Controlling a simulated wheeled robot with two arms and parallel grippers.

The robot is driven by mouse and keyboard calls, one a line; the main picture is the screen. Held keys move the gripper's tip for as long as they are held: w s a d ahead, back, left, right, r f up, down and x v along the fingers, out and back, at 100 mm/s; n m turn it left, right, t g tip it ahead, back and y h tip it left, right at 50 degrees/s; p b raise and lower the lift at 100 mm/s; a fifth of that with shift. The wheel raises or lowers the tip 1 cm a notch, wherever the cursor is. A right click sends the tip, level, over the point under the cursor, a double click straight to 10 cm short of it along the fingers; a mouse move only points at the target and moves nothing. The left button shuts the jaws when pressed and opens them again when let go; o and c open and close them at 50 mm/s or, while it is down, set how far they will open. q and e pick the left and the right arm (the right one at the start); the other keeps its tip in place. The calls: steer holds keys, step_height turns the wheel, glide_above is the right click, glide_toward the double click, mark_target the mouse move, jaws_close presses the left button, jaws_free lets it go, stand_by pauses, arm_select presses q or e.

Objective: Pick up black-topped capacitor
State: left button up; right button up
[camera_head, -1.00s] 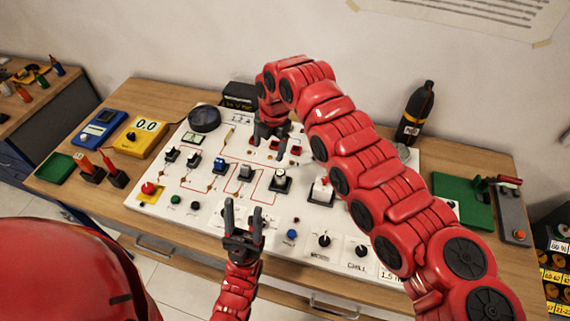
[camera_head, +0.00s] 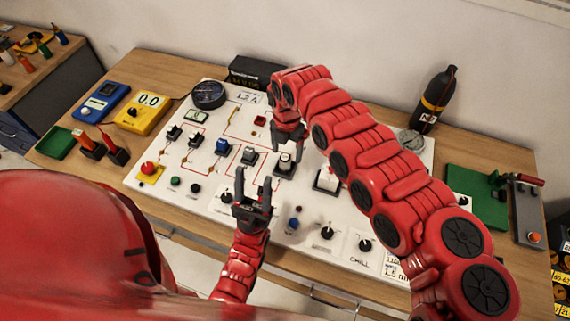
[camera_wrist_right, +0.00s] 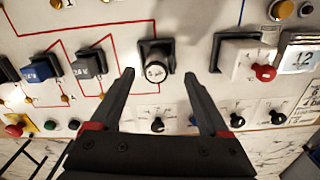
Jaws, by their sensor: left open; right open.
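The likely capacitor is a short round component (camera_head: 285,160) in a square black socket on the white panel (camera_head: 215,211). In the right wrist view this component (camera_wrist_right: 155,72) shows a pale, lettered face and a dark rim; a black top is not clear. My right gripper (camera_head: 291,139) is open above and just behind it. In the wrist view the open fingers (camera_wrist_right: 159,76) point toward it, one to each side, with nothing between them that I can see held. My left gripper (camera_head: 256,189) is open and empty over the panel's front part.
Blue (camera_head: 222,147) and dark grey (camera_head: 249,155) modules sit left of the component. A white switch block with a red knob (camera_wrist_right: 264,73) is to its right. Black knobs (camera_head: 327,232) line the panel's front. A black bottle (camera_head: 433,101) stands behind right.

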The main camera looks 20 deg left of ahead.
mark_target(285, 158)
steer(key=shift+f, duration=0.25)
steer(key=f, duration=0.1)
steer(key=f+b, duration=0.1)
steer(key=f, duration=0.1)
steer(key=f+b, duration=0.1)
steer(key=f, duration=0.1)
steer(key=shift+a, duration=0.3)
steer(key=shift+r, duration=0.1)
steer(key=shift+c, duration=0.3)
jaws_close()
